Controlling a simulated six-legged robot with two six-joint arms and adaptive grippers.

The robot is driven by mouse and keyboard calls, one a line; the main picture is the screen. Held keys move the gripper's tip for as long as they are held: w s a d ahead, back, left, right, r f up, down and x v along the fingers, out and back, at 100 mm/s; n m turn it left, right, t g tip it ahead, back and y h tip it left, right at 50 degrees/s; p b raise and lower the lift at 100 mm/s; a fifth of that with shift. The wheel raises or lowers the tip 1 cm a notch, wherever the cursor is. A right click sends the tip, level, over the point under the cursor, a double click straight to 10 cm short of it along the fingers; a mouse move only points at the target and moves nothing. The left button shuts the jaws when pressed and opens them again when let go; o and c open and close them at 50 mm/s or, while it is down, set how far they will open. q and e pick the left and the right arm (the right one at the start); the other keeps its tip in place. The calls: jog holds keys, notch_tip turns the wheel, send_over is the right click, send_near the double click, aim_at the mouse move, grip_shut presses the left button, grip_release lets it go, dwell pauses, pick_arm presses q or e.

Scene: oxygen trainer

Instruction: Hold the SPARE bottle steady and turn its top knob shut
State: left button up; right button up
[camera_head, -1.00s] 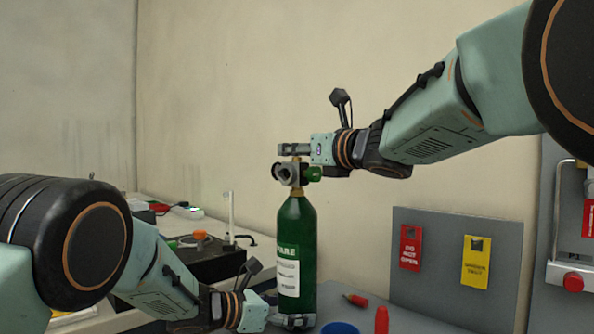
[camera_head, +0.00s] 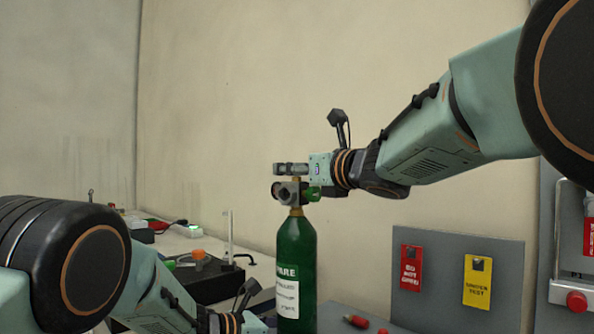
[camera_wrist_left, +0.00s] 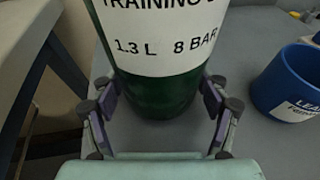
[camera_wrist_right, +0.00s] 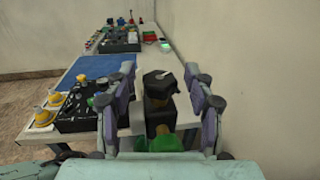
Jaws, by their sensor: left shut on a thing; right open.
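The green SPARE bottle (camera_head: 297,252) stands upright, its white label facing me. On its neck is a grey valve (camera_head: 288,192) with a green side fitting (camera_head: 314,194). My left gripper (camera_wrist_left: 160,100) is shut on the bottle's lower body, a finger on each side; in the head view its fingers are below the picture edge. In the right wrist view a dark knob-like top (camera_wrist_right: 158,86) sits between the fingers, with gaps on both sides.
A blue cup (camera_wrist_left: 288,82) stands right of the bottle. A grey board with a red tag (camera_head: 411,267) and a yellow tag (camera_head: 477,282) is to the right. A black equipment box (camera_head: 208,281) is left behind the bottle. A red-tipped item (camera_head: 357,321) lies nearby.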

jog(key=shift+s+d, duration=0.1)
jog(key=v, duration=0.7)
jog(key=shift+d, duration=0.1)
dwell(0.4)
jog(key=w+d+m+g+y, duration=0.1)
jog(key=d+m+g+y, duration=0.25)
jog(key=m, duration=1.15)
jog(key=d+m+g+y, duration=0.2)
jog(key=d+m+g, duration=0.15)
jog(key=m, duration=1.15)
jog(key=x, duration=1.2)
jog(key=shift+s+a, duration=0.1)
jog(key=shift+a, duration=0.4)
